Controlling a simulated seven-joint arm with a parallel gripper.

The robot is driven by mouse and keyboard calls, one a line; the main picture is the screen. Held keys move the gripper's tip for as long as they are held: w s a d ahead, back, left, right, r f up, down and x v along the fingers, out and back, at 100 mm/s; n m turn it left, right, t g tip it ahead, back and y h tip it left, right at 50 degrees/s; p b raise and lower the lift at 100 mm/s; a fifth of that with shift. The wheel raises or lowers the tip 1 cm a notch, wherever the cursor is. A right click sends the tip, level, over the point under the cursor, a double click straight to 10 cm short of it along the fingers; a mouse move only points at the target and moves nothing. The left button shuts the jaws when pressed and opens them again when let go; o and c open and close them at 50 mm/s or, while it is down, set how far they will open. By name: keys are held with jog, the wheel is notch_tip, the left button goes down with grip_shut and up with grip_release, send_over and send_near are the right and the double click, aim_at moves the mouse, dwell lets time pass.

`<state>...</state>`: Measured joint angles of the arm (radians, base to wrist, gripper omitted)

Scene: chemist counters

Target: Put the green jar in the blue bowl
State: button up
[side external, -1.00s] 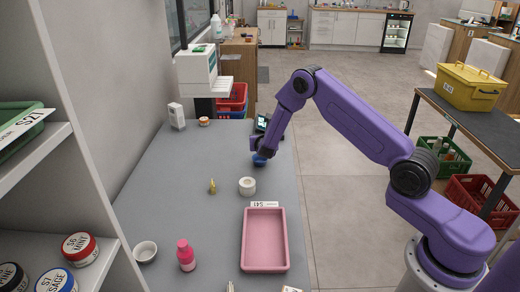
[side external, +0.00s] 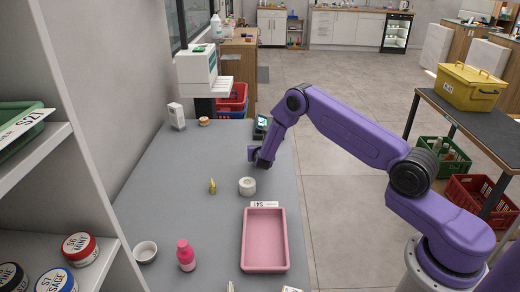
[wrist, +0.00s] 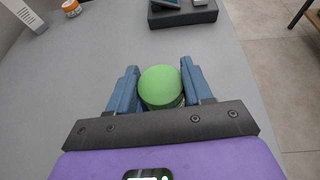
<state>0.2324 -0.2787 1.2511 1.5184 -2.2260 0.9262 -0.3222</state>
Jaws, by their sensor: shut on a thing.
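The green jar (wrist: 160,86), with a round green lid, is between the blue fingers of my gripper (wrist: 160,78) in the wrist view. My gripper is shut on it, with a finger on each side. In the side view my gripper (side external: 259,158) is over the right part of the grey counter, behind the white roll. The jar is hard to make out there, and I cannot tell its height above the counter. I see no blue bowl in the current frames. A small whitish bowl (side external: 145,251) stands at the front left of the counter.
A pink tray (side external: 265,240), a white roll (side external: 247,186), a small brass-coloured item (side external: 212,187) and a pink bottle (side external: 186,255) stand on the counter. A dark device (wrist: 183,12) and an orange-lidded jar (wrist: 71,8) are beyond my gripper. The counter's left middle is clear.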

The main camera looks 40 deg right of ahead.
jog(key=o, duration=1)
jog(key=shift+f, duration=0.15)
jog(key=shift+s+a+r, duration=0.1)
jog(key=shift+a+r, duration=0.05)
jog(key=shift+r, duration=0.25)
jog(key=s+a+r+m+g, duration=0.2)
jog(key=s+a+r+m, duration=0.2)
jog(key=s+a+r, duration=0.5)
jog(key=s+a+r+m+g, duration=0.2)
jog(key=s+r+m, duration=0.4)
jog(key=s, duration=0.7)
jog(key=s+a+r+m+g+y, duration=0.1)
jog(key=s+a+g+y, duration=0.1)
jog(key=s, duration=0.7)
jog(key=s+a+r+m+g+y, duration=0.2)
jog(key=s+y, duration=0.2)
jog(key=s, duration=0.6)
jog(key=s+a+r+m+g+y, duration=0.1)
jog(key=s+a+m+g+y, duration=0.1)
jog(key=s, duration=0.8)
jog(key=shift+a+r+y, duration=0.35)
jog(key=shift+a+y, duration=0.2)
jog(key=shift+y, duration=0.05)
